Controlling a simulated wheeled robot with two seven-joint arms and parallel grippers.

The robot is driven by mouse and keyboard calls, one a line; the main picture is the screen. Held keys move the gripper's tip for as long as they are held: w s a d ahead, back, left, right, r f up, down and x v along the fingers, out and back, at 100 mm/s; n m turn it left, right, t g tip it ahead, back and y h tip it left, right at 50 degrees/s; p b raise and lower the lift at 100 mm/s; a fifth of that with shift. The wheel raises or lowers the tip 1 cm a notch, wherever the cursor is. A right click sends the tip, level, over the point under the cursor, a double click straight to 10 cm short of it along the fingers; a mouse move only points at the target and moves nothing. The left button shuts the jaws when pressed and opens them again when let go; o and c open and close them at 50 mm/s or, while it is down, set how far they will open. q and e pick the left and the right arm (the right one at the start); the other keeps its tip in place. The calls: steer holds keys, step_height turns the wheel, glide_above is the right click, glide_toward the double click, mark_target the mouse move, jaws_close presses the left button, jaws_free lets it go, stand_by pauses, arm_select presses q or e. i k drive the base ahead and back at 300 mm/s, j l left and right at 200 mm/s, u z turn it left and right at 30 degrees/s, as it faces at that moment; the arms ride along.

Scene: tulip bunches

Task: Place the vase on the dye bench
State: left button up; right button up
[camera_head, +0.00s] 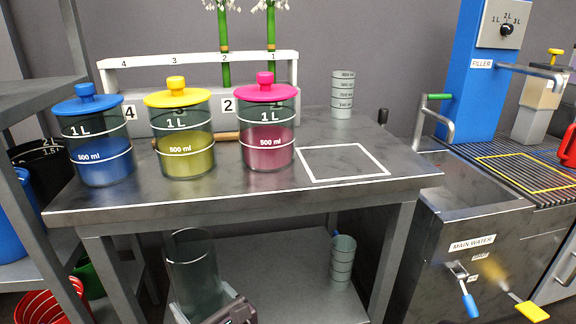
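A tall clear glass cylinder, which looks like the vase (191,262), stands below the bench top, at the lower left of centre. Part of one dark gripper (236,314) shows at the bottom edge, in front of the vase's lower right side. Its fingertips are cut off or hidden, so I cannot tell which arm it belongs to or whether it grips the vase. The grey metal dye bench (240,205) has a white square outline (343,162) on its right part. The outline is empty.
Blue (101,140), yellow (181,130) and pink (267,128) lidded jars line the bench's left and middle. Behind them stands a white rack (200,62) with flower stems. A grey measuring cup (342,95) is at the back. A sink (470,190) lies right.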

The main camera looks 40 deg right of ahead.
mark_target(338, 160)
steer(key=i+j+z, duration=0.15)
steer(key=j+z, duration=0.55)
steer(key=z, duration=0.25)
steer(key=i+j, duration=0.05)
